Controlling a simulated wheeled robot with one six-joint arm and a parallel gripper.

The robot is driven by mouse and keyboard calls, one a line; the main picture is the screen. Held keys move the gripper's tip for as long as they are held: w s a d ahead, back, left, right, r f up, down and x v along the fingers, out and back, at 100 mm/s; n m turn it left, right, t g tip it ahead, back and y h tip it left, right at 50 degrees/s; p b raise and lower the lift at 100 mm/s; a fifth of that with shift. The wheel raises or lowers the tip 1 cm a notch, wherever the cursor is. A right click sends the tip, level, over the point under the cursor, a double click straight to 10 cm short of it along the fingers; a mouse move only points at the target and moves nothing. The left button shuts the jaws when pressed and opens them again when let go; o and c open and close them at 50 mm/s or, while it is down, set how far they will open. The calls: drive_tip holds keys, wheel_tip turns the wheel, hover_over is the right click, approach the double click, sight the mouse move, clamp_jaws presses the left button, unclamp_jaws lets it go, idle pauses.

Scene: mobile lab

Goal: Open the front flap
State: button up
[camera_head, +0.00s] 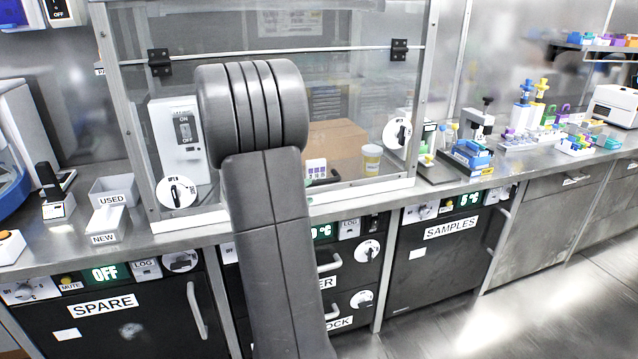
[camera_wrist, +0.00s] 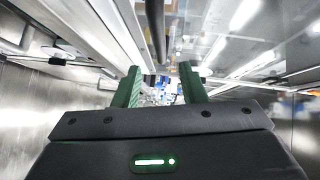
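The front flap is a clear panel (camera_head: 350,85) on the front of the enclosure over the bench. Two black hinges, the left one (camera_head: 160,62) and the right one (camera_head: 399,50), sit along its top edge. The panel appears to hang down and shut. My grey arm hides its middle, and my gripper is hidden in the head view. In the wrist view my gripper (camera_wrist: 160,86) has its two green fingers apart with nothing seen between them. A dark bar (camera_wrist: 156,30) shows ahead of and above the fingers; I cannot tell whether it belongs to the flap.
White round dials sit low at the enclosure's left (camera_head: 177,192) and right (camera_head: 397,133). A switch box (camera_head: 180,140), a cardboard box (camera_head: 336,145) and a yellow-marked cup (camera_head: 371,158) show through the panel. Trays (camera_head: 113,190) stand left; labware (camera_head: 530,115) crowds the right bench.

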sight(319, 184)
drive_tip(key=x, duration=0.9)
drive_tip(key=shift+w, duration=0.15)
clamp_jaws()
